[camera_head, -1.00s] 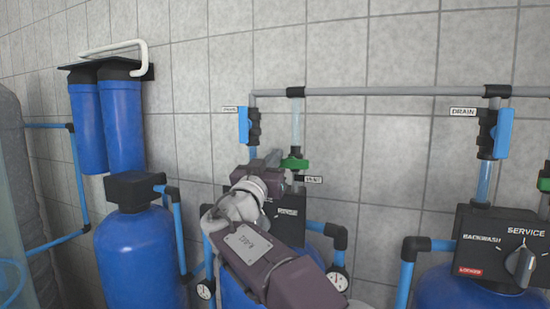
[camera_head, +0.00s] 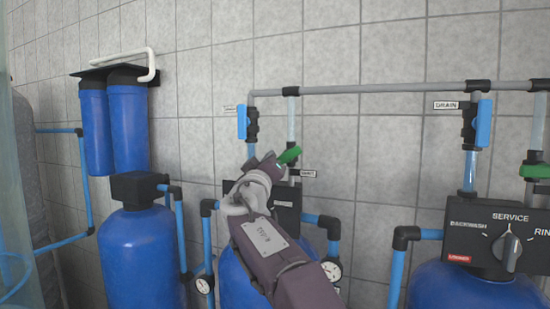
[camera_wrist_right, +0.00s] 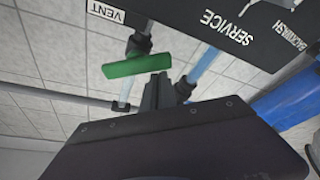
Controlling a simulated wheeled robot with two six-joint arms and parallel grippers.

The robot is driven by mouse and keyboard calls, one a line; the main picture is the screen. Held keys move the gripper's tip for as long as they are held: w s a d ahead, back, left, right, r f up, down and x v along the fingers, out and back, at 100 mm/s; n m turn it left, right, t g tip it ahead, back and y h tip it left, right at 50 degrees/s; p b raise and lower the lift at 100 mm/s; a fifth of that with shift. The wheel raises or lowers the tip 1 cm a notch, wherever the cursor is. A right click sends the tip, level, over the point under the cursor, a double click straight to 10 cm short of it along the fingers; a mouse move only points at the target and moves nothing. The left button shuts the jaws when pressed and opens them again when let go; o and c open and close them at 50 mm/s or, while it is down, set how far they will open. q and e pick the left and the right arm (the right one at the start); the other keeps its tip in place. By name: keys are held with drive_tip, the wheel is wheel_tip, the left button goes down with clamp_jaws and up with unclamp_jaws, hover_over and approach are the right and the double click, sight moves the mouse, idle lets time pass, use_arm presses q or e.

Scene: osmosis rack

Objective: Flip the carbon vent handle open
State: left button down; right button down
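The green vent handle (camera_head: 288,156) sits on a vertical pipe beside the VENT label (camera_head: 308,173) in the head view, tilted with its right end up. In the right wrist view the green handle (camera_wrist_right: 137,66) lies just past my fingertips, across the clear pipe. My right gripper (camera_head: 266,161) is just left of and below the handle. In the right wrist view its dark fingers (camera_wrist_right: 157,90) appear together, with nothing seen between them; whether they touch the handle is unclear. My left gripper is not in view.
A blue-handled valve (camera_head: 243,122) is on the pipe to the left of the vent. A DRAIN valve (camera_head: 477,124) and a black control box (camera_head: 500,240) stand at right. Blue filter housings (camera_head: 128,125) hang at left. A grey pipe (camera_head: 380,89) runs across above.

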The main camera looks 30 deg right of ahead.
drive_tip(key=f+n+y, duration=0.1)
drive_tip(key=n, duration=0.2)
drive_tip(key=f+n+y+p, duration=0.1)
drive_tip(key=n, duration=0.3)
drive_tip(key=d+f+n+g+y+p, duration=0.1)
drive_tip(key=n+y, duration=0.1)
drive_tip(key=n, duration=0.2)
drive_tip(key=shift+s, duration=0.5)
idle(0.4)
